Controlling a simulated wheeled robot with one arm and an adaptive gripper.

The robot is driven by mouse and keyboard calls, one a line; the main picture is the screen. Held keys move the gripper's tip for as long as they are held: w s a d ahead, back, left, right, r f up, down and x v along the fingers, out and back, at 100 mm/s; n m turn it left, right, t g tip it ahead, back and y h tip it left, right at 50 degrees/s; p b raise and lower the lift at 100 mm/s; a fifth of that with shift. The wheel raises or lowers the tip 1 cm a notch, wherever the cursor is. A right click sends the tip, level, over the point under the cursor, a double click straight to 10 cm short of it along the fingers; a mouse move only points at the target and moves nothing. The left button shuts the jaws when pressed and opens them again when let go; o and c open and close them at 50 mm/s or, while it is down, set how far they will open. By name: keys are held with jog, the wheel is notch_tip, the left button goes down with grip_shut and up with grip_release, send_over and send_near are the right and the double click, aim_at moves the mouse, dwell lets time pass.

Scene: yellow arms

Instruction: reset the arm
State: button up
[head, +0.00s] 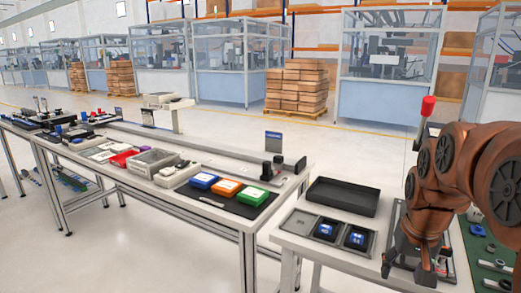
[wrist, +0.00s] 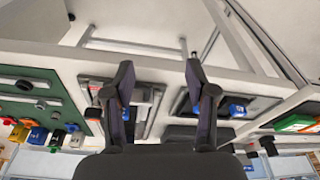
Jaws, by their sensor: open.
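My gripper (wrist: 160,76) shows in the wrist view with its two dark fingers spread well apart. Nothing is held between them. The wrist picture looks upside down, with the workbench and its trays behind the fingers. In the head view a copper-brown arm (head: 445,165) stands folded at the right, over the right end of the near workbench (head: 335,257). Its lower end points down beside the small trays.
A black tray (head: 343,196) and two small trays with blue items (head: 325,229) lie left of the arm. A green mat (head: 484,243) with parts is at the right. A long table (head: 222,214) holds coloured bins (head: 226,187). Open floor lies at front left.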

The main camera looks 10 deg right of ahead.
jog(key=s+a+f+n+g, duration=0.2)
jog(key=s+a+f, duration=0.3)
jog(key=s+a, duration=0.35)
jog(key=s+a+f+n+g, duration=0.25)
jog(key=s+a+f, duration=0.25)
jog(key=s+a, duration=0.4)
notch_tip(320, 180, up, 14)
jog(key=s+d+p, duration=0.1)
jog(key=p, duration=1.3)
jog(key=shift+r+t+y, duration=0.25)
jog(key=shift+t+y, duration=0.15)
jog(key=shift+t, duration=0.05)
jog(key=shift+c, duration=0.4)
jog(key=shift+c, duration=0.8)
jog(key=shift+d, duration=0.15)
jog(key=shift+c, duration=0.2)
